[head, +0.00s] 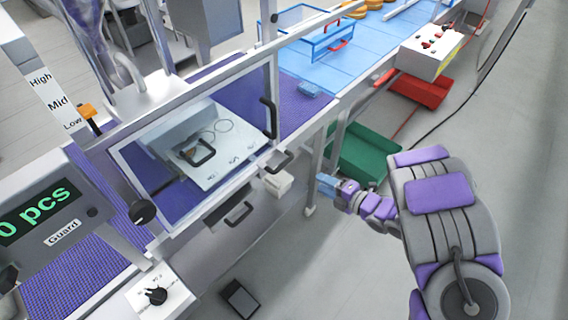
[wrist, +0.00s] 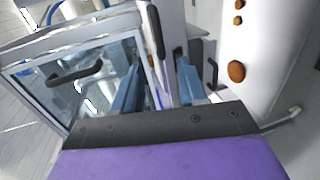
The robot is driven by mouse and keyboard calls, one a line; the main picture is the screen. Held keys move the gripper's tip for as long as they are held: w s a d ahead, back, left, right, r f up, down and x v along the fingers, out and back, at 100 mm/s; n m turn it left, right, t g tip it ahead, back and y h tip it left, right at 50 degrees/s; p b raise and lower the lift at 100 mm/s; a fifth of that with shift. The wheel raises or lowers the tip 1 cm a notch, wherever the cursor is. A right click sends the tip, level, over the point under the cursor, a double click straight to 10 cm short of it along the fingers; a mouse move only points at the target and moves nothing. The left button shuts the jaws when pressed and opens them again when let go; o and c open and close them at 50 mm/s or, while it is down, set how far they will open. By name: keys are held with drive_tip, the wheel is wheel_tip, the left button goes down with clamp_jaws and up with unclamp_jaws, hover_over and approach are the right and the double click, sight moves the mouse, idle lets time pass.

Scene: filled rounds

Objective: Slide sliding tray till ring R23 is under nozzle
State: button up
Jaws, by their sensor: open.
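The white sliding tray (head: 232,160) lies on the purple bench surface and shows through the clear panel of a framed guard (head: 180,222). It has a black handle (head: 202,153), thin ring outlines and small labels that are too small to read, so I cannot tell which ring is R23. A nozzle tip over the tray cannot be made out. My gripper (head: 327,186) is open and empty, to the right of the guard and tray, in front of the bench edge. Its blue fingers stand apart in the wrist view (wrist: 158,92), touching nothing I can make out.
A display (head: 45,205) reads "0 pcs", with a "Guard" label below. A black knob (head: 156,296) sits on a white box. Green (head: 362,152) and red (head: 420,90) bins lie beyond my gripper.

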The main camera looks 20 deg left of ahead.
sight(283, 165)
drive_tip(key=shift+b+x, duration=0.85)
drive_tip(key=shift+x, duration=7.8)
drive_tip(key=shift+s+a+r, duration=0.15)
drive_tip(key=shift+s, duration=0.1)
drive_tip(key=shift+a, duration=0.1)
clamp_jaws()
